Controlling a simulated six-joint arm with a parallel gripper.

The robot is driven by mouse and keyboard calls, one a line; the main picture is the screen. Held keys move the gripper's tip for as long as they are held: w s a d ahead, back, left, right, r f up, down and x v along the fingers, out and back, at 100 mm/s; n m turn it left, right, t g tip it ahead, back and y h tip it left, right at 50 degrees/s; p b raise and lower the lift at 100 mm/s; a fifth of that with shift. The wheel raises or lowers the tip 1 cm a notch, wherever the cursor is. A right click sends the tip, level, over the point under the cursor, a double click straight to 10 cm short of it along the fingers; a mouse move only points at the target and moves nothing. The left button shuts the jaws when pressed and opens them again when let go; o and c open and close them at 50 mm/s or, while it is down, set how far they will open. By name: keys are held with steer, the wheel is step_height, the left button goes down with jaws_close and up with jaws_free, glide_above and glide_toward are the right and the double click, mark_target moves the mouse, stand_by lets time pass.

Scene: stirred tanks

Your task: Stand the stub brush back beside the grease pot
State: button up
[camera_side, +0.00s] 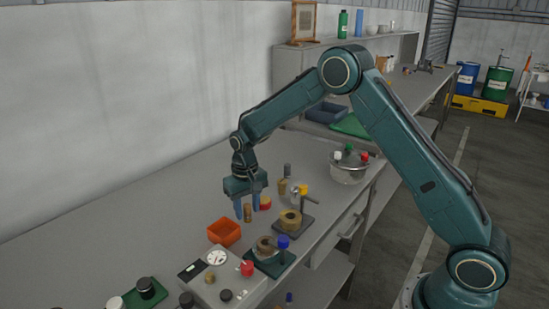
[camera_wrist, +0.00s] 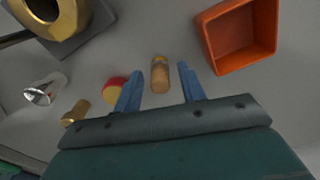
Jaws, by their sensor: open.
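A short tan-brown cylinder (camera_side: 248,213), which looks like the stub brush, appears upright on the bench. In the wrist view it (camera_wrist: 160,74) lies between the two blue fingers, with a gap on each side. My gripper (camera_side: 247,206) is open and points down over it; its fingers also show in the wrist view (camera_wrist: 160,85). A small round red and yellow thing (camera_side: 265,203), perhaps the grease pot, is close by to the right. In the wrist view it (camera_wrist: 115,89) is just left of the left finger, partly hidden.
An open orange bin (camera_side: 224,232) is near the gripper. A brass ring-shaped part (camera_side: 290,218) sits on a dark stand, with a brass bottle-like piece (camera_side: 283,187) behind. A grey control box (camera_side: 225,280) and a steel pot (camera_side: 349,167) are farther off.

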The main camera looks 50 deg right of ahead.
mark_target(247, 205)
step_height(247, 205, up, 12)
steer(key=shift+r, duration=0.15)
stand_by(0.7)
stand_by(0.5)
steer(key=s+r+n+t, duration=0.2)
steer(key=s+r+t, duration=0.1)
steer(key=s+r, duration=1.2)
steer(key=s+f+n+t, duration=0.1)
steer(key=s+f, duration=0.3)
steer(key=s, duration=1.4)
steer(key=shift+s+a+t, duration=0.3)
steer(key=shift+s+t, duration=0.1)
steer(key=shift+t, duration=0.4)
